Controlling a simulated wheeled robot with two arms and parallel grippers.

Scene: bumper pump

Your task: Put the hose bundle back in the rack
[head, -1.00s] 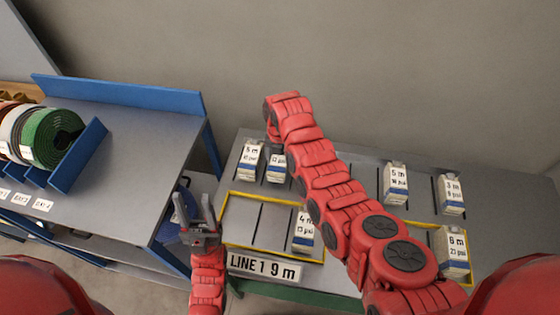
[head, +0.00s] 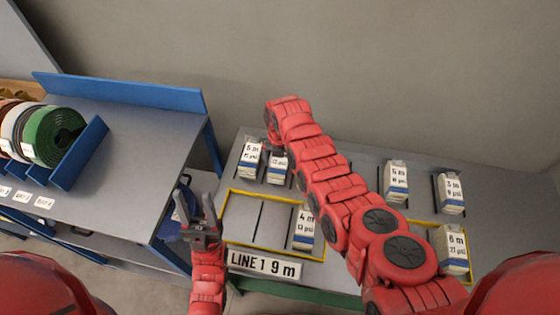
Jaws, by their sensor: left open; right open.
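Coiled hoses stand in a blue rack (head: 82,152) on the left bench; the green coil (head: 52,138) is at its right end. White blocks with blue bands and length and pressure labels stand on the grey table, including a 4 m block (head: 304,229) inside a yellow frame (head: 262,253). My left gripper (head: 205,212) is open and empty, fingers up, between bench and table. A dark blue rounded thing (head: 180,210) shows behind it, partly hidden. My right gripper (head: 272,140) is open beside the 5 m block (head: 250,160) and a second block (head: 277,168); its fingertips are mostly hidden.
A "LINE 1 9 m" sign (head: 264,265) is at the table's front edge. My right arm crosses over the table. More labelled blocks (head: 396,180) stand on the right. The left bench (head: 135,150) is bare beside the rack, with a blue back rail (head: 120,92).

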